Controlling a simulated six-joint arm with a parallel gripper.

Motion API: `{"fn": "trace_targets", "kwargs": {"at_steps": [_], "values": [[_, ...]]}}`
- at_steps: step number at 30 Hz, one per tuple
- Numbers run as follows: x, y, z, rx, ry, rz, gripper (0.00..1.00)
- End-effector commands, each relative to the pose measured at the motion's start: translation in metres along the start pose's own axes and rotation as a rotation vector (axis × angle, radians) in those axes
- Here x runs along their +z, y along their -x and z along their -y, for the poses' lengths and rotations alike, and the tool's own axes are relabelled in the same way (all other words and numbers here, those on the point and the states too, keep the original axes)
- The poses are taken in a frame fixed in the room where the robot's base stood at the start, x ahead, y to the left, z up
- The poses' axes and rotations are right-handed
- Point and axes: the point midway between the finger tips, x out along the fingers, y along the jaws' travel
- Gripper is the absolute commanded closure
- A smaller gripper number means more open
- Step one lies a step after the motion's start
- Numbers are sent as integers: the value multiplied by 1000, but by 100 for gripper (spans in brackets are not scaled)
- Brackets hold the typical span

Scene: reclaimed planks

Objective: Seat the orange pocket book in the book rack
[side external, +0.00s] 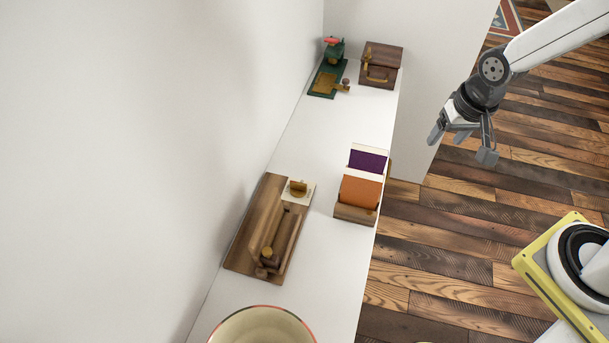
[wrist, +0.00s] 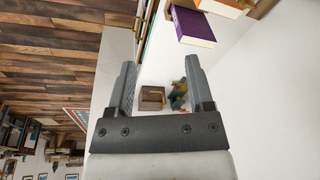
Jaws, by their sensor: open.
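The orange pocket book (side external: 360,192) stands in the wooden book rack (side external: 355,213) on the white counter, near its right edge. A purple book (side external: 368,161) stands just behind it. I cannot tell how deep the orange book sits in the rack. In the wrist view the purple book (wrist: 192,27) shows at the top, with part of the orange book (wrist: 222,6) cut off by the frame edge. My gripper (side external: 463,147) is open and empty, off to the right of the counter and apart from the books. Its two fingers also show in the wrist view (wrist: 159,68).
A wooden box (side external: 380,66) and a green device (side external: 327,77) stand at the counter's far end. A wooden board (side external: 250,235) with a tool lies left of the rack, and a round bowl (side external: 262,312) is nearest. The counter between rack and box is clear.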

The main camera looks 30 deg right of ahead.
Motion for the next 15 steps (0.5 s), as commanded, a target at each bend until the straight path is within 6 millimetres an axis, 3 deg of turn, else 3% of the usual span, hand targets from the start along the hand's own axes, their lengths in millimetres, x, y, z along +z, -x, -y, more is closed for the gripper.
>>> {"fn": "trace_targets", "kwargs": {"at_steps": [7, 15], "values": [[12, 7, -15, -1, 275, -28, 33], [16, 9, -20, 1, 374, -37, 33]]}}
